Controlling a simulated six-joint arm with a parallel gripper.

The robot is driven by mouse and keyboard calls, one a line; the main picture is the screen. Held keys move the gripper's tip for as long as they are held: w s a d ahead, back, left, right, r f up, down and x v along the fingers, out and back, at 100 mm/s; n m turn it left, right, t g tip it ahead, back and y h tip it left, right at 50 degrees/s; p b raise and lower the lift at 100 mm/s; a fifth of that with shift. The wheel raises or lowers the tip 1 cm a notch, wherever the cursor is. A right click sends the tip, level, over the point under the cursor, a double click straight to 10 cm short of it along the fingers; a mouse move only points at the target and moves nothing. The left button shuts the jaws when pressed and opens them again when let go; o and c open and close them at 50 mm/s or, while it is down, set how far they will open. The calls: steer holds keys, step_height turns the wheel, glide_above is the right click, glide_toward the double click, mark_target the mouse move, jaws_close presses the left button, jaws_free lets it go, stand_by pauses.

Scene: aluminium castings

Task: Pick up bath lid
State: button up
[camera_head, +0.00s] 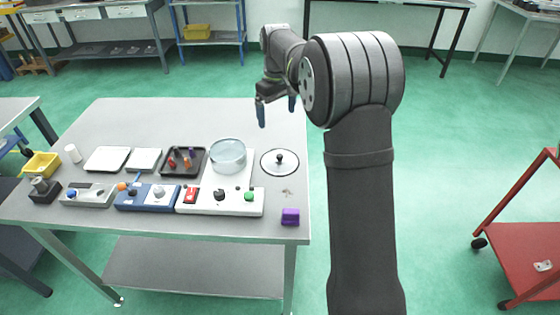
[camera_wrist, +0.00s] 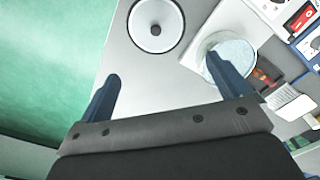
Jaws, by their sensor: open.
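The bath lid (camera_head: 280,164) is a round pale disc with a dark rim and a dark knob in its middle. It lies flat on the grey table, right of the glass bath (camera_head: 228,156). In the wrist view the lid (camera_wrist: 156,24) is at the top centre, ahead of my fingers. My gripper (camera_head: 276,110) is open and empty, above the table and beyond the lid. In the wrist view my gripper (camera_wrist: 163,82) shows two blue fingers wide apart with bare table between them. The right finger overlaps the image of the bath (camera_wrist: 236,54).
The bath stands on a white device (camera_head: 220,200) with knobs. A dark tray (camera_head: 183,162) with small coloured items is left of it. A purple block (camera_head: 290,216) lies near the table's front right corner. The back of the table (camera_head: 170,117) is clear.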

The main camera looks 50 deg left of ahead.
glide_above(280, 155)
steer(key=f, duration=1.2)
steer(key=shift+s, duration=0.3)
steer(key=shift+w+f, duration=0.15)
steer(key=shift+f, duration=1.25)
steer(key=shift+w+f, duration=0.1)
steer(key=shift+f, duration=1.25)
steer(key=shift+d+f, duration=0.1)
jaws_close()
